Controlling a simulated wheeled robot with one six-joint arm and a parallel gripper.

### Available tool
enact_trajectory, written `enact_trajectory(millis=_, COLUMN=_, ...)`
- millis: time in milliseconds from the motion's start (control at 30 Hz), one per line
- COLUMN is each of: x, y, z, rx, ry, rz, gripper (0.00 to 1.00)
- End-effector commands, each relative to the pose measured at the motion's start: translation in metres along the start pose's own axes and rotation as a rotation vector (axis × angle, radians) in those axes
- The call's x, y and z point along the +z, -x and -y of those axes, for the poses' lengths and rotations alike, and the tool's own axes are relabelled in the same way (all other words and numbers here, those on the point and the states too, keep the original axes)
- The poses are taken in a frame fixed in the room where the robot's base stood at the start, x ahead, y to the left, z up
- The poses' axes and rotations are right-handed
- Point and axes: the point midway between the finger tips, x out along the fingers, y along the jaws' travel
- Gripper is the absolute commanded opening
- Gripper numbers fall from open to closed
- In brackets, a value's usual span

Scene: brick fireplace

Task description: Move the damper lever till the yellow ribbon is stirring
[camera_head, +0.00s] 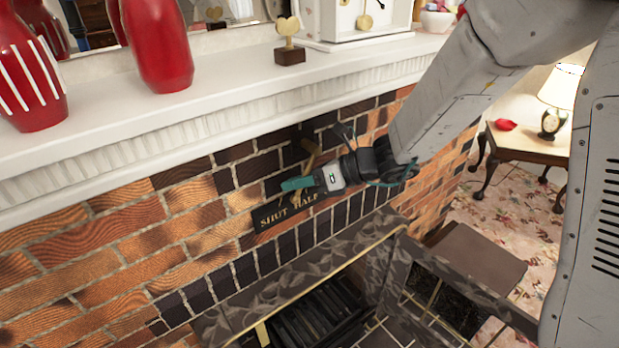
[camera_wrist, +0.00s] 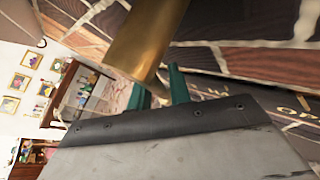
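The brass damper lever (camera_head: 308,165) stands out from the brick wall above the firebox, and it looms large in the wrist view (camera_wrist: 145,42). A dark plate (camera_head: 290,216) behind it reads SHUT and HALF in gold; part of OPEN shows in the wrist view. My gripper (camera_head: 303,184) is at the lever, over the plate. Its teal fingers stand apart in the wrist view (camera_wrist: 158,92), close to the lever's end. I cannot tell whether the lever lies between them. A small yellow strip (camera_head: 262,333) beside the grate may be the ribbon; whether it stirs cannot be told.
A white mantel (camera_head: 225,100) runs above, with red vases (camera_head: 158,45), a heart ornament (camera_head: 289,40) and a white clock (camera_head: 350,20). Below are the marbled fireplace surround (camera_head: 290,288) and a black grate (camera_head: 318,318). A lamp table (camera_head: 525,146) stands at the right.

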Motion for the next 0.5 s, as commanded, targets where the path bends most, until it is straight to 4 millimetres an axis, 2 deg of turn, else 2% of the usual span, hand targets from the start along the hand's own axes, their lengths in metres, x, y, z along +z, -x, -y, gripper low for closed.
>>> enact_trajectory(millis=300, x=0.0001, y=-0.0041, z=-0.0003, rx=0.001, ry=0.001, rz=-0.001, gripper=0.2)
enact_trajectory(millis=367, x=0.0001, y=-0.004, z=-0.0004, rx=0.001, ry=0.001, rz=-0.001, gripper=0.03)
enact_trajectory(millis=400, x=0.0001, y=-0.004, z=-0.0004, rx=0.001, ry=0.001, rz=-0.001, gripper=0.0)
enact_trajectory(millis=500, x=0.0001, y=-0.0039, z=-0.0006, rx=0.001, ry=0.002, rz=-0.001, gripper=0.0)
